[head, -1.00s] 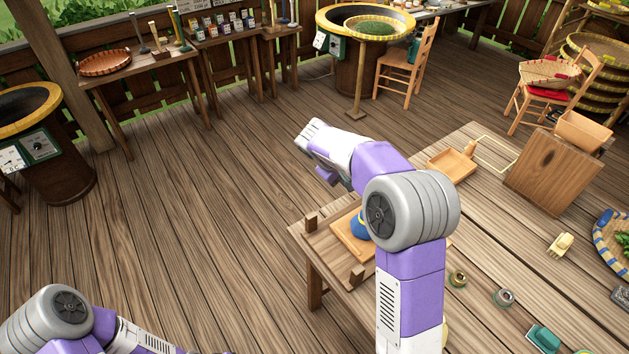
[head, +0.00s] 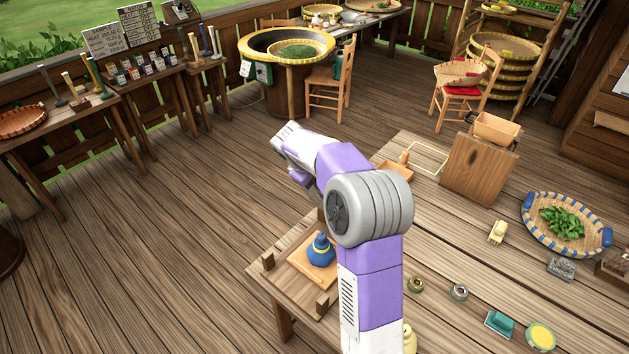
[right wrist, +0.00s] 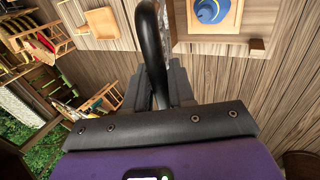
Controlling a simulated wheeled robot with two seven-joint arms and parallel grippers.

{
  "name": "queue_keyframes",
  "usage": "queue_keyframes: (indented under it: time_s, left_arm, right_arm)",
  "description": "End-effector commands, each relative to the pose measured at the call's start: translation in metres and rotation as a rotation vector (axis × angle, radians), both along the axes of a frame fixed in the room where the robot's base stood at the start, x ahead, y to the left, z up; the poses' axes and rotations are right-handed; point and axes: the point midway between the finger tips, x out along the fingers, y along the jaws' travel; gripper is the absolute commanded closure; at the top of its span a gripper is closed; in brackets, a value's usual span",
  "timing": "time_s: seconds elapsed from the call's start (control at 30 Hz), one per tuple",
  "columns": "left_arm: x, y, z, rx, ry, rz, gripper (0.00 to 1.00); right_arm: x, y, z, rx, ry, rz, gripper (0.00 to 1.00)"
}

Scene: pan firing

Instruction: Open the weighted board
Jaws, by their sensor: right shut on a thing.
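A pale wooden board (head: 298,262) with a blue, knobbed weight (head: 320,252) on it lies on the low wooden table at lower middle. The board (right wrist: 235,20) and the blue weight (right wrist: 212,8) also show at the top of the right wrist view. My right gripper (head: 284,138) is above and behind the board in the head view, its fingertips hard to make out. In the right wrist view the gripper (right wrist: 155,92) is shut on a curved black bar (right wrist: 150,40); the bar's far end is out of frame. My left gripper is out of view.
Open plank floor (head: 170,240) lies to the left.

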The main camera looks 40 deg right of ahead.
Motion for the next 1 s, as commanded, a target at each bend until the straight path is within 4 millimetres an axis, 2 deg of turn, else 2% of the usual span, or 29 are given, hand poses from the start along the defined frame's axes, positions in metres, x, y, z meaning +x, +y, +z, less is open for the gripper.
queue_keyframes:
  time_s: [0.1, 0.13, 0.23, 0.57, 1.0]
  left_arm:
    - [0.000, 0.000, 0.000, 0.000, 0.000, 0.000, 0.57]
    - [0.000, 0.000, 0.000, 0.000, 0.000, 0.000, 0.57]
    - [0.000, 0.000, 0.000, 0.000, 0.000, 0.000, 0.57]
    - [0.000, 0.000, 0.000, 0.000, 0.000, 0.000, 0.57]
    - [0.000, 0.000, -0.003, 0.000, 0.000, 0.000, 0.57]
  right_arm:
    - [-0.001, -0.002, -0.001, -0.003, 0.003, -0.003, 1.00]
    - [-0.001, -0.002, -0.001, -0.003, 0.003, -0.003, 0.73]
    - [-0.001, -0.002, -0.001, -0.002, 0.003, -0.003, 0.58]
    - [0.000, 0.001, 0.002, 0.000, 0.001, 0.000, 0.58]
    - [-0.004, 0.030, 0.059, -0.001, 0.001, -0.002, 0.58]
